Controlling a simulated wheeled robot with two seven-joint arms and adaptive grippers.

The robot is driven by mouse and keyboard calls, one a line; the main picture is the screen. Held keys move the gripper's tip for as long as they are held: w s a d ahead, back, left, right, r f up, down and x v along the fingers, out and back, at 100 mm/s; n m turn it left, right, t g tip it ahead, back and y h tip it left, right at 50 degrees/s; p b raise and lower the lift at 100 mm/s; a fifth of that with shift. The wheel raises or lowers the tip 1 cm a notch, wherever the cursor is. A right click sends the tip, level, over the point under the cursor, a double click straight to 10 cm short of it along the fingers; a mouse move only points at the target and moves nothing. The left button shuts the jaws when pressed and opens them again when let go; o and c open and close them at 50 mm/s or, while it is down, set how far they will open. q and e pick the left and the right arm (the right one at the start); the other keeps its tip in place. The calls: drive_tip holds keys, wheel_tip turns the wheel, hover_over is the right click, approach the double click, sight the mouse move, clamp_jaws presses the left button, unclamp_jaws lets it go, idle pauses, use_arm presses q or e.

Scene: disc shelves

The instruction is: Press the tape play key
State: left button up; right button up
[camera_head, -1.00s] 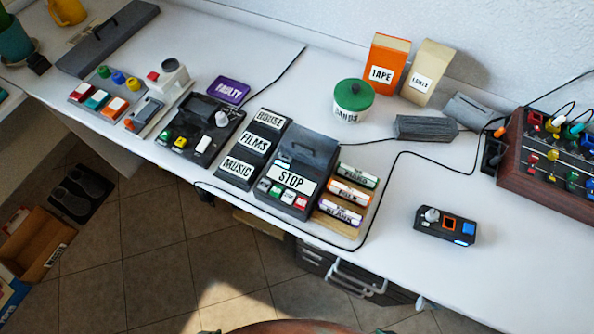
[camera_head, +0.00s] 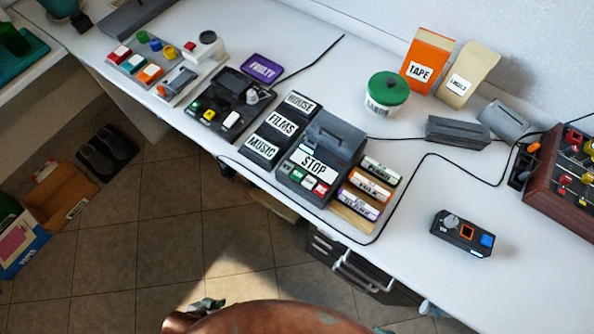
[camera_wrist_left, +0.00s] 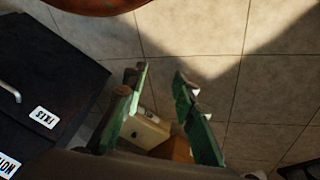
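My left gripper (camera_head: 207,304) shows only in part at the bottom of the head view, below the desk edge and well away from the player. In the left wrist view its green fingers (camera_wrist_left: 160,74) are apart with nothing between them. My right gripper is not in view.
Left of the player are HOUSE, FILMS and MUSIC boxes (camera_head: 281,124) and another keyed device (camera_head: 229,105) near a FAULTY tag (camera_head: 262,68). Labelled cassettes (camera_head: 368,188) stand at its right. A brown rounded seat (camera_head: 270,318) lies in front of the desk. A black cable crosses the desk.

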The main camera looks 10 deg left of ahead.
use_arm(q)
drive_tip(key=shift+s+a, duration=0.1)
drive_tip(key=shift+s, duration=0.4)
clamp_jaws()
drive_tip(key=shift+w, duration=0.55)
drive_tip(key=shift+s, duration=0.2)
drive_tip(key=shift+s, duration=0.35)
